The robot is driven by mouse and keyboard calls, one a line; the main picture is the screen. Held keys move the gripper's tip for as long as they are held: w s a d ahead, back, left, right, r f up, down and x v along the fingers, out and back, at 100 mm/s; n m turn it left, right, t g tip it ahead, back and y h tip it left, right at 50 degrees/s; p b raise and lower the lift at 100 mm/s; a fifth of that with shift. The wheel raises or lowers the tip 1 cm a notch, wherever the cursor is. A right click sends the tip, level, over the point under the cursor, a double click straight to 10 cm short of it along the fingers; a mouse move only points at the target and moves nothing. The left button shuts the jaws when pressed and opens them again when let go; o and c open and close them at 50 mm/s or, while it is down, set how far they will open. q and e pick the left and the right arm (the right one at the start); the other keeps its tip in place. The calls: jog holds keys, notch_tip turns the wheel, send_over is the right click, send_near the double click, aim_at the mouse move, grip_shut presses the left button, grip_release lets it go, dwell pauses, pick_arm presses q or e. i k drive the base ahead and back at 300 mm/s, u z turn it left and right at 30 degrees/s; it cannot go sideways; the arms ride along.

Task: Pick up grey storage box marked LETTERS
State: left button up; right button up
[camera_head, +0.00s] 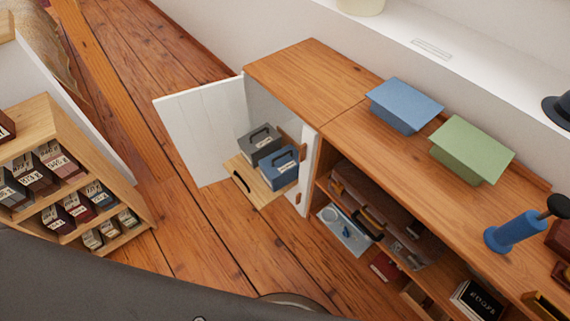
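A grey storage box (257,147) with a dark handle on top sits inside the open cabinet at the centre. A blue storage box (279,174) with a handle and a small pale label stands in front of it and to the right, hiding part of it. Writing on either box is too small to read. Both stand on a light wooden pull-out tray (243,178) with a dark handle slot. Neither of my grippers is in view.
The white cabinet door (198,135) stands open to the left of the boxes. A blue box (404,106) and a green box (471,149) sit on the cabinet top. A shelf of labelled boxes (106,207) is at left. Wooden floor (185,242) between them is clear.

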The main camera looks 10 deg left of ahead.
aim_at(264, 141)
jog(key=u, duration=1.3)
jog(key=i, duration=1.1)
jog(key=z, duration=1)
